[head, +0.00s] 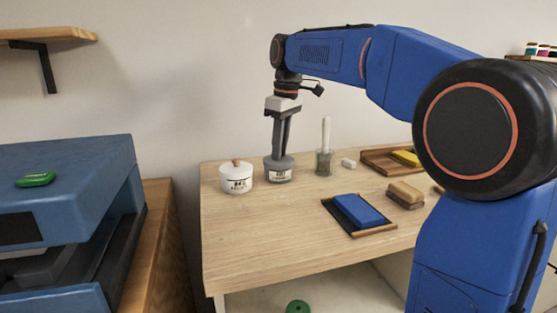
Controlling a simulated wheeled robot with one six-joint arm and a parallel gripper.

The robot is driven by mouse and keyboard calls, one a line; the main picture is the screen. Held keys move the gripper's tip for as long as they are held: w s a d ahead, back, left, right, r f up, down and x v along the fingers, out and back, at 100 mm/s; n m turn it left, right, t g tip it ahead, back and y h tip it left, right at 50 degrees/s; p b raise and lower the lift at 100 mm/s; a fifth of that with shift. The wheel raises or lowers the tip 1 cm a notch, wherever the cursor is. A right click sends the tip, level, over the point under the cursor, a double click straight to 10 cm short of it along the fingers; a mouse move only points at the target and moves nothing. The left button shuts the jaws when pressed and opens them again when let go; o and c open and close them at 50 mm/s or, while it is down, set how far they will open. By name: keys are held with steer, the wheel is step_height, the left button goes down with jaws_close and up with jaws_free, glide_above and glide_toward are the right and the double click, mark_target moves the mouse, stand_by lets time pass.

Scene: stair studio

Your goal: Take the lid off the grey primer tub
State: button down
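The grey primer tub (278,176), with a pale label on its front, stands upright near the back left of the wooden table. Its grey lid (270,163) sits on top, with no clear gap between lid and tub. My gripper (280,153) points straight down over the middle of the lid, its fingertips at the lid's top. The fingers hide the lid's knob, so I cannot tell whether they are closed on it.
A white tub (237,180) with a brown knob stands close on the left. A glass jar (324,163) with a white-handled tool stands to the right. A blue block lies on a tray (370,233) in front; brown blocks (405,195) lie farther right. The front left tabletop is clear.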

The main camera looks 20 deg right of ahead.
steer(key=shift+f, duration=0.35)
steer(key=shift+r, duration=0.1)
